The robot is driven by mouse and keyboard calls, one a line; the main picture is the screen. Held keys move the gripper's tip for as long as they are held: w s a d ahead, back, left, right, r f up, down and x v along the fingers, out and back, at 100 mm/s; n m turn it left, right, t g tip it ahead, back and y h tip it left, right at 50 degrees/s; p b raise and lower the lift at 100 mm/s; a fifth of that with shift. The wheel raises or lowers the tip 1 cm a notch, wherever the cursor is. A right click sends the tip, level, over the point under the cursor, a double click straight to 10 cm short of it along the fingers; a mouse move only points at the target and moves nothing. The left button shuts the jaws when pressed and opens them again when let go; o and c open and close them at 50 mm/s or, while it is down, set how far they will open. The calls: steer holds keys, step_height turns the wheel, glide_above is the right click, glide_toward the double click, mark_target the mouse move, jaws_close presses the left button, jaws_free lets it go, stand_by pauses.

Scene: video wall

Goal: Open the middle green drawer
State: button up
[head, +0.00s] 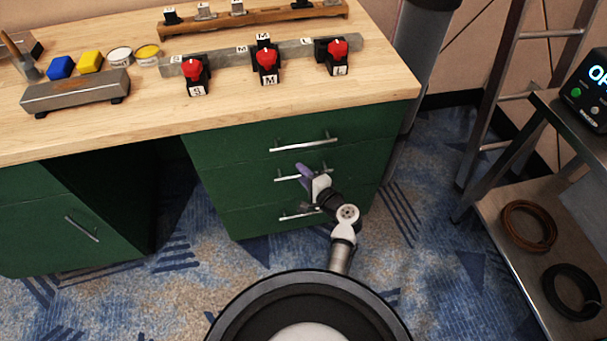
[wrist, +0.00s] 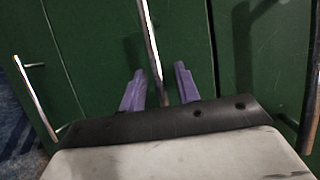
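The middle green drawer (head: 235,183) is in the right pedestal of the desk, between an upper and a lower green drawer, and its front looks flush with them. Its silver bar handle (head: 284,178) is partly hidden by my gripper (head: 305,171) in the head view. In the wrist view, my gripper (wrist: 159,86) has its two purple fingers apart, one on each side of the handle (wrist: 150,45). Gaps show between the handle and both fingers. I cannot tell how deep the handle sits between them.
The upper drawer handle (head: 303,143) and lower drawer handle (head: 300,215) are close above and below my gripper. The wooden desktop (head: 330,105) overhangs the drawers and carries red-knobbed switches (head: 265,62). A metal shelf cart (head: 515,205) stands at right. Carpet (head: 420,280) lies open before the desk.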

steer(key=shift+c, duration=0.4)
jaws_close()
steer(key=shift+s, duration=0.15)
